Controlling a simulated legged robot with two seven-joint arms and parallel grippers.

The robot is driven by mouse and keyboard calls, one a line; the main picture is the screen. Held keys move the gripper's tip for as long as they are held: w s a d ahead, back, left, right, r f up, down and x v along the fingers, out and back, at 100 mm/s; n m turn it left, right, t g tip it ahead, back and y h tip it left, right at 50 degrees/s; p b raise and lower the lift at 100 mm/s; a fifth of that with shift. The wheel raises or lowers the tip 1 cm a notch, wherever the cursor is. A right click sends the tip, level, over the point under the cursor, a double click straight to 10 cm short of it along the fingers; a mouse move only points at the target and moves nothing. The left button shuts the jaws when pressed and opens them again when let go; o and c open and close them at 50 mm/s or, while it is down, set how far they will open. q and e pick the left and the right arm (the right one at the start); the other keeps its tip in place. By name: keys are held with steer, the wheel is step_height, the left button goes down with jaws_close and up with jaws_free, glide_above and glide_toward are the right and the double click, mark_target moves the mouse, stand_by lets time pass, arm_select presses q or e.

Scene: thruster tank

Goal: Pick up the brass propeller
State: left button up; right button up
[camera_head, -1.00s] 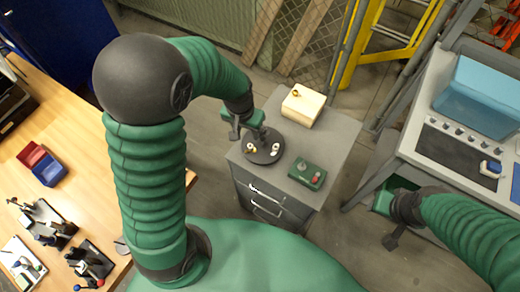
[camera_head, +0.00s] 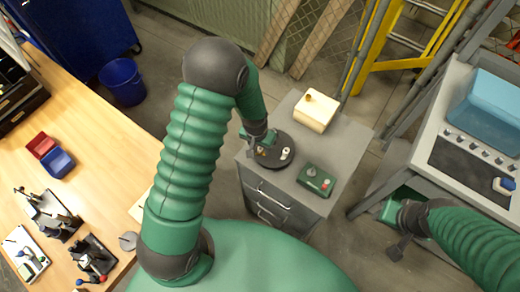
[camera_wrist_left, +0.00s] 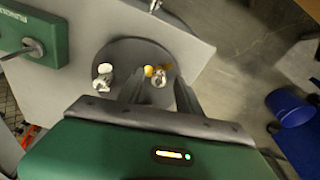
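A small brass-coloured propeller (camera_wrist_left: 150,71) with a silvery part beside it lies on a dark round disc (camera_wrist_left: 125,52) in the left wrist view. In the head view the brass piece (camera_head: 262,151) shows beside my left gripper (camera_head: 258,143), at the left part of the disc (camera_head: 279,163). In the wrist view my left gripper (camera_wrist_left: 159,82) has its two fingers apart, with the propeller just ahead and between them. I cannot tell whether they touch it. My right gripper (camera_head: 397,246) hangs at the right, away from the disc; its fingers are too small to read.
A white-and-silver part (camera_wrist_left: 104,75) shares the disc. The grey cabinet (camera_head: 343,153) also bears a green control box (camera_head: 315,181) and a cream block (camera_head: 315,112) with a brass-coloured piece on top. A blue bin (camera_head: 122,82) stands on the floor.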

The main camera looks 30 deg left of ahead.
arm_select(q)
steer(key=shift+s, duration=0.1)
steer(key=c, duration=0.4)
steer(key=shift+d+r, duration=0.1)
steer(key=shift+d, duration=0.15)
jaws_close()
steer(key=shift+a, duration=0.1)
